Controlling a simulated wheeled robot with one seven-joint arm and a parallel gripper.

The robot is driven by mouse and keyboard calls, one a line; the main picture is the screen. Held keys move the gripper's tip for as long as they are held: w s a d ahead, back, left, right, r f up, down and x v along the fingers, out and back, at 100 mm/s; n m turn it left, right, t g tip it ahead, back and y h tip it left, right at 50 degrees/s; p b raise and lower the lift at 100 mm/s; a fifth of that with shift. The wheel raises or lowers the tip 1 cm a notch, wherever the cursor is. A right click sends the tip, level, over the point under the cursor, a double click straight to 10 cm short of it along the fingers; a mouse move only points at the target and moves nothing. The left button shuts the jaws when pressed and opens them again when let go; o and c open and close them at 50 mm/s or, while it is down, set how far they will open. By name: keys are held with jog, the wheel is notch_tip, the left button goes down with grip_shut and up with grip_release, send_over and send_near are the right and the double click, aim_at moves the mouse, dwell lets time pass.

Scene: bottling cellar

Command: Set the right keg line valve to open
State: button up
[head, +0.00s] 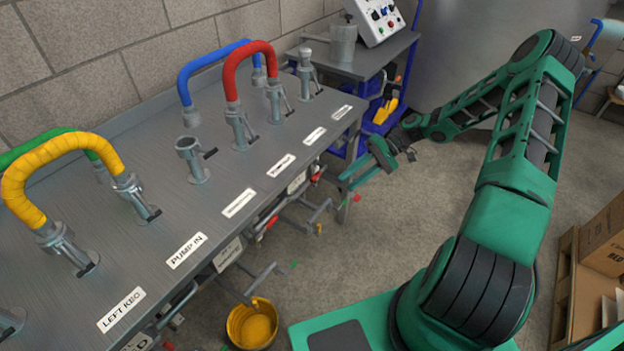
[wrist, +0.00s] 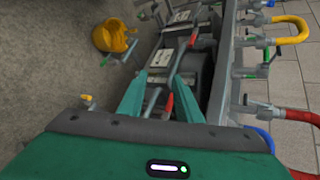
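A row of valves with red-tipped handles runs along the front of the steel bench (head: 245,185), below its top. One red handle (head: 318,175) shows near the bench's far end in the head view. In the wrist view, a near red handle (wrist: 167,105) appears between the fingers of my gripper (wrist: 164,78), with no clear contact. A farther red handle (wrist: 193,38) lies beyond. My gripper also shows in the head view (head: 347,181), just off the bench's far front corner, open and empty. The valve plates are too small to read, so I cannot tell which is the right keg line.
A yellow bucket (head: 252,324) stands on the floor by the bench. Pipe stubs and a red hose (head: 238,62), a blue hose (head: 205,62) and a yellow hose (head: 48,158) rise from the top. A control box (head: 376,18) sits on a side table. Floor before the bench is mostly clear.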

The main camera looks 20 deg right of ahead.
aim_at(314, 178)
jog(key=w+f+m+t+y, duration=0.1)
jog(key=w+f+t+y, duration=0.1)
jog(key=w+t+y, duration=0.3)
jog(key=shift+g+h, duration=0.3)
jog(key=shift+g, duration=0.3)
jog(key=a, duration=0.3)
jog(key=w+a+f, duration=0.1)
jog(key=a, duration=0.2)
jog(key=w+a+f, duration=0.1)
jog(key=a, duration=0.3)
jog(key=shift+w, duration=0.25)
jog(key=shift+c, duration=0.3)
